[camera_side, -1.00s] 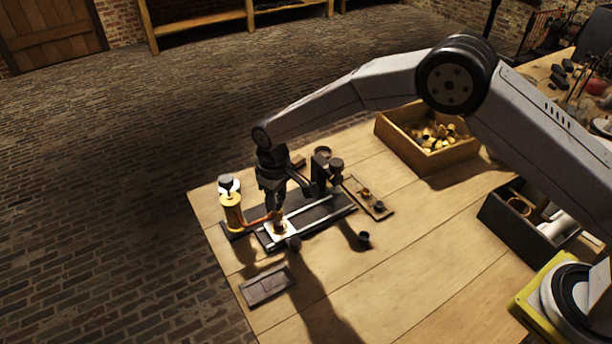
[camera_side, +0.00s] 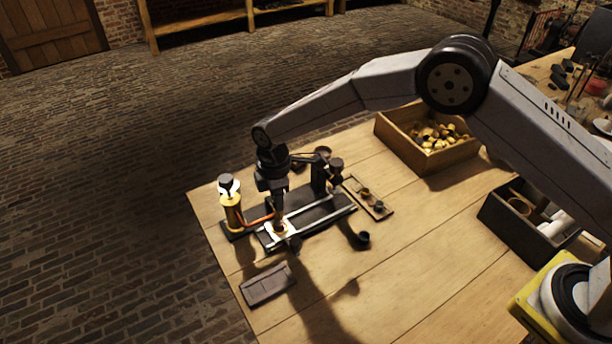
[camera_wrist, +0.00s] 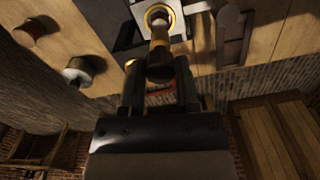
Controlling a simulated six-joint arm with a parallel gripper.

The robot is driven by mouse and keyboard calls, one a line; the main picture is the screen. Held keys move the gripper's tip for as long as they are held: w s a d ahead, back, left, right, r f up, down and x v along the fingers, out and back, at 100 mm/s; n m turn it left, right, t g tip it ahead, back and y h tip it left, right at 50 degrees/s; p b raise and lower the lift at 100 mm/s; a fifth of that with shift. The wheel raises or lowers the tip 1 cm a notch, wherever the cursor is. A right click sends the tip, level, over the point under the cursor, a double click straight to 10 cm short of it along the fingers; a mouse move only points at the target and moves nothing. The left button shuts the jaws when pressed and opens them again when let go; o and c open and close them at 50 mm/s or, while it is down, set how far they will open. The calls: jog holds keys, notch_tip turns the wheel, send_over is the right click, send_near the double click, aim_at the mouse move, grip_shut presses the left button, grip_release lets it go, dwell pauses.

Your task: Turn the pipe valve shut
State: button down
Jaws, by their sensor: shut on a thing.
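My gripper (camera_side: 278,208) points down over a small white plate (camera_side: 275,234) on the dark bench fixture. An orange pipe (camera_side: 258,220) runs from a brass cylinder (camera_side: 234,215) towards this spot. The valve's own shape and angle are not clear; the held stem may be part of it.
The dark fixture (camera_side: 318,214) carries pale rails and a black upright post (camera_side: 319,174). A small wooden tray (camera_side: 379,208) and a dark cup (camera_side: 363,238) are to its right. A dark flat tray (camera_side: 267,286) lies in front. A wooden crate (camera_side: 397,142) stands behind right.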

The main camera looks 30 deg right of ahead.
jog(key=n, duration=0.4)
dwell(0.5)
jog(key=shift+c, duration=1.6)
grip_release()
jog(key=shift+r, duration=0.1)
jog(key=shift+r, duration=3.9)
jog(key=shift+d, duration=0.1)
